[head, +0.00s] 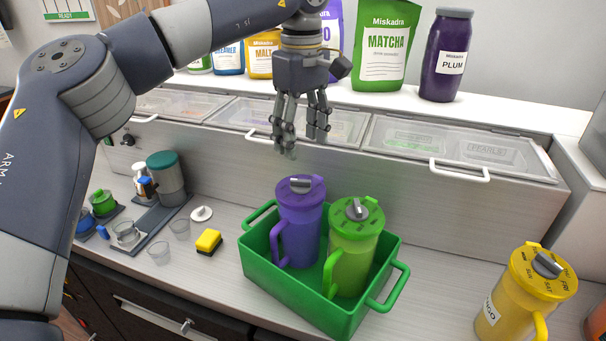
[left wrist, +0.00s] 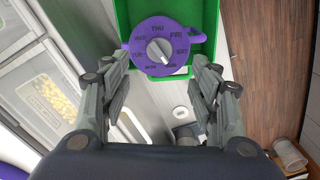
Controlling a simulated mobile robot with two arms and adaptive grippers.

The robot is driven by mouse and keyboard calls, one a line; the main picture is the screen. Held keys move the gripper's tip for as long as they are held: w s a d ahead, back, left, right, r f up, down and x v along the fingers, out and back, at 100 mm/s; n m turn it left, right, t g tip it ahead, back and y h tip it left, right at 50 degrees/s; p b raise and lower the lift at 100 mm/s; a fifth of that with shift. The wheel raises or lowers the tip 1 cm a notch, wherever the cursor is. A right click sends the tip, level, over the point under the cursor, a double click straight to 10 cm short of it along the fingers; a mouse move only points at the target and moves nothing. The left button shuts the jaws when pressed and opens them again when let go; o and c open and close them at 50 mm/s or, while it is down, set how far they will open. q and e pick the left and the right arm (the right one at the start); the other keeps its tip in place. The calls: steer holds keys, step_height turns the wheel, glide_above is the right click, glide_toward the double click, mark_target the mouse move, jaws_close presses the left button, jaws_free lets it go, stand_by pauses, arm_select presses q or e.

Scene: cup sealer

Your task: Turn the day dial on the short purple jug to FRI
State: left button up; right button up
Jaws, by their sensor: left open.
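The purple jug (head: 299,232) stands upright in a green crate (head: 292,310), left of the green jug. Its purple lid carries a grey day dial (head: 301,184). In the left wrist view the lid (left wrist: 140,62) shows THU at the top, FRI at upper right and SAT at right. The pale dial knob (left wrist: 160,51) is at its centre; I cannot tell which day it marks. My left gripper (head: 302,140) is open and empty, pointing down above the purple jug, apart from the dial. In the left wrist view its fingers (left wrist: 160,66) are spread on either side of the lid's near edge.
The green jug (head: 352,252) stands close beside the purple one. A yellow jug (head: 506,302) is at right. A yellow sponge (head: 208,241) and clear cups (head: 159,254) lie left of the crate. Lidded bins (head: 458,146) and a shelf with a matcha bag (head: 383,45) are behind.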

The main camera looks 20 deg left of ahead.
mark_target(302, 181)
arm_select(q)
step_height(302, 181, down, 9)
steer(key=shift+f+p, duration=0.1)
steer(key=shift+p, duration=0.85)
steer(key=c, duration=1.1)
